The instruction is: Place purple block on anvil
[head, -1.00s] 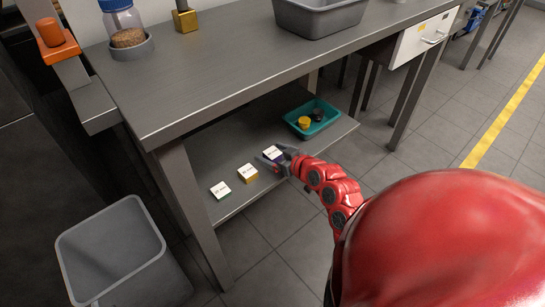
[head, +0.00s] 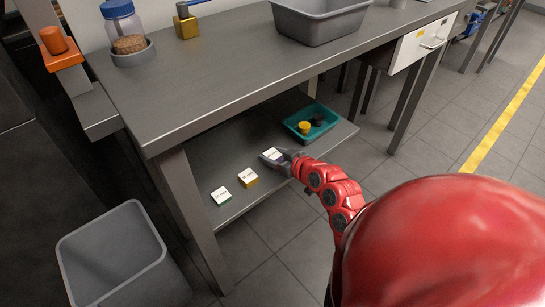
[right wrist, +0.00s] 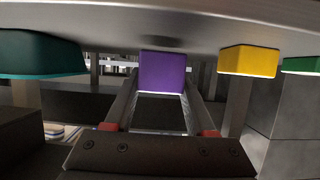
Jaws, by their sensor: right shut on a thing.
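The purple block (head: 270,154) has a white labelled top and sits at the lower shelf's front part. It shows as a plain purple face in the right wrist view (right wrist: 162,72), between the two fingers. My right gripper (head: 276,160) is shut on it; the fingers hide part of its sides in the head view. I cannot tell whether the block is clear of the shelf. No anvil can be made out for sure; a brass-coloured block (head: 186,26) with a dark top stands on the upper table. My left gripper is not in view.
A yellow block (head: 248,178) and a green block (head: 221,196) stand left on the shelf (head: 225,150). A teal tray (head: 325,129) with yellow and black pieces is at right. Above are a grey bin (head: 318,30), a jar (head: 125,30) and the table edge (head: 250,105).

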